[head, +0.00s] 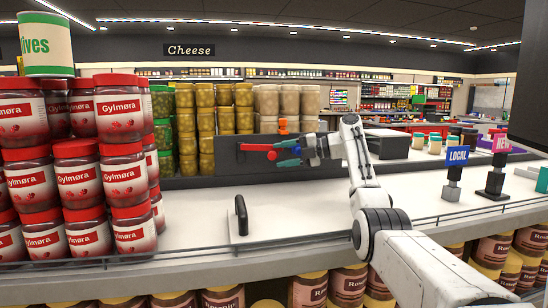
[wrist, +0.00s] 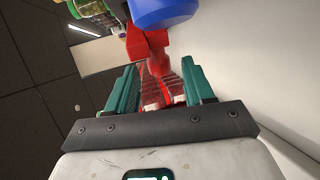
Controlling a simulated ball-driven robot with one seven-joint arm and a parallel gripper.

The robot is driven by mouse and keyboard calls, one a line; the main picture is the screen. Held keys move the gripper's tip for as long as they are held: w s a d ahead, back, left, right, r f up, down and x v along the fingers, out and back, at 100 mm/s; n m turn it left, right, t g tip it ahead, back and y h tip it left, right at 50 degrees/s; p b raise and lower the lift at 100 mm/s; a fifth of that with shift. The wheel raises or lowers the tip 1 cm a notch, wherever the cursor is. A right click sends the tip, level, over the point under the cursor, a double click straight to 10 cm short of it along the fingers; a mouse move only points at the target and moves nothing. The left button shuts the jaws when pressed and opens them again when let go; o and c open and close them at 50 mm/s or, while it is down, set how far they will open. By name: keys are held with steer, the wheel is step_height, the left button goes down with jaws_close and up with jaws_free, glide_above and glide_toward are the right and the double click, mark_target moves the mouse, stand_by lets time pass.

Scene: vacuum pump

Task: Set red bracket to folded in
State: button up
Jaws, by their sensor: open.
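The red bracket (head: 257,147) sticks out to the left, just beyond my gripper (head: 282,152) in the head view. In the wrist view the red bracket (wrist: 148,46) lies ahead of and partly between the two teal fingers of my gripper (wrist: 160,66). My gripper is open, with a gap between its fingers and the red part. A blue rounded part (wrist: 165,11) sits beside the bracket at the top of the wrist view. The pump's body is largely hidden behind my gripper, so the bracket's exact fold cannot be told.
Stacked red-lidded jars (head: 120,110) stand at the left. A black upright handle (head: 241,215) stands on the white counter (head: 300,215) in front. Yellow jars (head: 206,115) line the back. A blue LOCAL sign (head: 457,156) stands at the right. The counter's middle is clear.

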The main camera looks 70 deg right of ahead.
steer(key=v, duration=0.7)
